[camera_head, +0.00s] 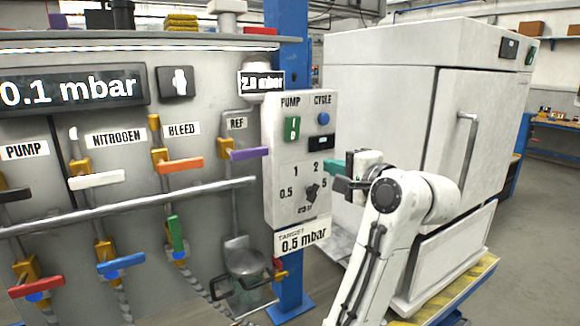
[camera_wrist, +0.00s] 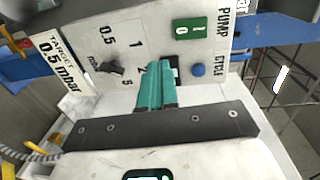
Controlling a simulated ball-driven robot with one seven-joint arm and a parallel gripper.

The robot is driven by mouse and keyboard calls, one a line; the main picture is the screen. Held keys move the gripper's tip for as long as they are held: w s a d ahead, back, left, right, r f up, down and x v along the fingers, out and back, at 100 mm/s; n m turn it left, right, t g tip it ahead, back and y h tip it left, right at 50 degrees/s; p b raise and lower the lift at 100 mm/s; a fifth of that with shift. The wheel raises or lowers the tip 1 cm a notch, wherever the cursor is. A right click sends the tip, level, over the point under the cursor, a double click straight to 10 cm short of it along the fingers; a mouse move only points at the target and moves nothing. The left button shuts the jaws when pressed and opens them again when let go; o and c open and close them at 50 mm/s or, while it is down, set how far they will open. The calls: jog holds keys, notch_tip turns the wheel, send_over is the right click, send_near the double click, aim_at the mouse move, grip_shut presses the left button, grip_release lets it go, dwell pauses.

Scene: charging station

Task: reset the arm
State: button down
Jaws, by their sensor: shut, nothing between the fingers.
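My gripper (camera_head: 335,167) has teal fingers, shut and empty. It is at the right edge of the white control panel (camera_head: 285,232), right of the numeral 2. In the wrist view my gripper (camera_wrist: 155,85) points at the panel and covers part of a small black display (camera_wrist: 174,68). A gap to the panel cannot be judged. The black selector knob (camera_head: 312,192) is beside the fingers, apart from them, and also shows in the wrist view (camera_wrist: 108,67). Its exact setting is unclear. My white arm (camera_head: 385,225) is bent, rising from below to the gripper.
A green PUMP switch (camera_head: 292,128) and blue CYCLE button (camera_head: 323,118) are above. The pipe wall at left has several coloured levers, such as an orange one (camera_head: 180,165), and a display (camera_head: 75,90) reading 0.1 mbar. A white cabinet (camera_head: 380,85) stands close behind my arm.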

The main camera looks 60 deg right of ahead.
jog(key=shift+f, duration=0.1)
jog(key=w+a+f+n+g+y, duration=0.2)
jog(key=a+f+n, duration=0.25)
jog(key=f, duration=0.45)
jog(key=w+a+f+n+g+y, duration=0.1)
jog(key=a+f+n+g+y, duration=0.2)
jog(key=a+f, duration=0.45)
jog(key=w+a+f+n+g+y, duration=0.15)
jog(key=a+f+n, duration=0.3)
jog(key=f, duration=0.65)
jog(key=s+a+f+n+g+y, duration=0.1)
jog(key=s+a+f+n+g, duration=0.2)
jog(key=s+a+f+n, duration=0.3)
jog(key=s+a+f+n+g+y, duration=0.1)
jog(key=s+a+f+n+g, duration=0.3)
jog(key=f, duration=0.8)
jog(key=s+a+n, duration=0.2)
jog(key=s+a, duration=0.2)
jog(key=s, duration=0.1)
jog(key=shift+f, duration=0.15)
jog(key=shift+s+a+y, duration=0.1)
jog(key=shift+y, duration=0.15)
